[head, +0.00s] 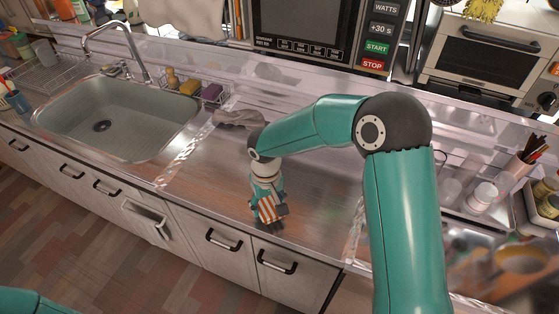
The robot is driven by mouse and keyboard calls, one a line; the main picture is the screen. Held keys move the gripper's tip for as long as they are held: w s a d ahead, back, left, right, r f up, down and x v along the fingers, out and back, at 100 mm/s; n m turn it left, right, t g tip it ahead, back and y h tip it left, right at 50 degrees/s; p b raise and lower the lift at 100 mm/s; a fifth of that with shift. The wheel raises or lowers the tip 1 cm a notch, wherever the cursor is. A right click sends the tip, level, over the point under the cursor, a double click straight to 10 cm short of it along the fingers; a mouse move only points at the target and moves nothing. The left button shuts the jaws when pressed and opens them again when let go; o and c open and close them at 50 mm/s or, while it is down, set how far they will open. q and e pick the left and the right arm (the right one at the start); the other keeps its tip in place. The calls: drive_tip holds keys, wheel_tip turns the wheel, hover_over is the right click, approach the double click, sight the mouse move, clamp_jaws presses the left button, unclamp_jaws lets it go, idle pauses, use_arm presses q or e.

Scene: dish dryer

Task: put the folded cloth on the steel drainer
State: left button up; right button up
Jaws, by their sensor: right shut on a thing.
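The folded cloth (267,209), with orange and white stripes, is in my right gripper (268,214). The gripper points down and is shut on the cloth, over the front part of the steel drainer (320,205). The drainer is a flat brushed metal surface to the right of the sink. I cannot tell whether the cloth touches the drainer. The gripper's fingers hide part of the cloth. My left gripper is not in view; only a bit of my left arm shows at the bottom left.
A grey crumpled cloth (238,118) lies at the back of the drainer. The sink (120,122) with its tap (130,50) is to the left. Sponges and a bottle stand behind the sink. Jars (481,196) stand on the right. Much of the drainer is clear.

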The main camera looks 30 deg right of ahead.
use_arm(q)
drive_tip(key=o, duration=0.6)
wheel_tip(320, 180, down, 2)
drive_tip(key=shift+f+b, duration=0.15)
drive_tip(key=shift+b, duration=0.9)
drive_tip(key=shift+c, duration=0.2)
use_arm(e)
drive_tip(key=w+d+r+m, duration=0.3)
drive_tip(key=d+r+m, duration=0.1)
drive_tip(key=d+r, duration=0.15)
wheel_tip(320, 180, up, 11)
drive_tip(key=m+b, duration=0.2)
drive_tip(key=m, duration=0.4)
hover_over(301, 198)
wheel_tip(301, 198, down, 14)
drive_tip(key=shift+d+f+b, duration=0.1)
drive_tip(key=shift+f+b, duration=0.1)
drive_tip(key=shift+b, duration=0.1)
wheel_tip(301, 198, down, 5)
drive_tip(key=shift+r, duration=0.1)
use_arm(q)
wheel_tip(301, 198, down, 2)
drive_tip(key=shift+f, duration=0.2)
